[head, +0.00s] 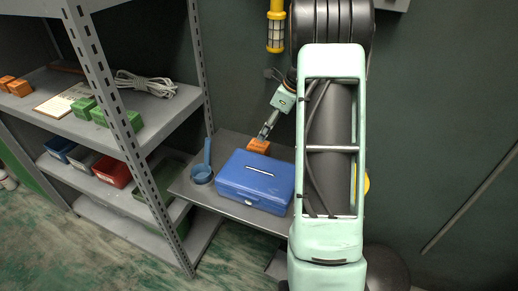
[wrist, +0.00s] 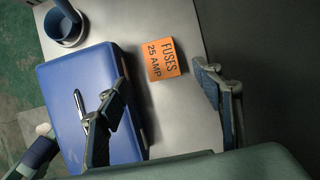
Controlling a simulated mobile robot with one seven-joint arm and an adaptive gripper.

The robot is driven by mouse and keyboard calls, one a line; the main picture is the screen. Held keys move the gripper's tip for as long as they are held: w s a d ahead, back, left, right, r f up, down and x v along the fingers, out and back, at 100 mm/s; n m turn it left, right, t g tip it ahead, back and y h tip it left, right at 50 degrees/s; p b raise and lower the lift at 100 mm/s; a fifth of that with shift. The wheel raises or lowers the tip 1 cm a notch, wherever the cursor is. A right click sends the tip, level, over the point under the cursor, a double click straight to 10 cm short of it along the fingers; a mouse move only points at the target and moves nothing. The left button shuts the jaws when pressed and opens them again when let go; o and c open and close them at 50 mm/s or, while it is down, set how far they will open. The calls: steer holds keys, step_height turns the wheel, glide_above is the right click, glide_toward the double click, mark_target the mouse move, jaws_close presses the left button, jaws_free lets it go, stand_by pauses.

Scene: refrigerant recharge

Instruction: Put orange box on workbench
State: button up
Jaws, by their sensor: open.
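The orange box (head: 258,147) rests on the workbench (head: 238,212), behind the blue metal box and close to the wall. In the wrist view the orange box (wrist: 165,59) lies with its label "FUSES 25 AMP" up, on the bare grey workbench top (wrist: 185,125). My gripper (head: 265,136) is just above the orange box in the head view. In the wrist view my gripper (wrist: 165,115) is open, its fingers apart with nothing between the tips, and the orange box lies beyond them.
A blue cash box (head: 256,181) takes up the middle of the workbench. A blue cup-like dipper (head: 202,174) stands left of it. A grey shelf rack (head: 150,110) with bins and small boxes is at left. A yellow lamp (head: 276,28) hangs on the wall.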

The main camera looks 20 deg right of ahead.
mark_target(259, 145)
steer(key=b+x, duration=0.1)
steer(key=x, duration=0.9)
steer(key=shift+f+b, duration=0.3)
steer(key=shift+f, duration=0.05)
steer(key=shift+c, duration=0.4)
steer(key=c, duration=1.3)
steer(key=shift+r, duration=0.15)
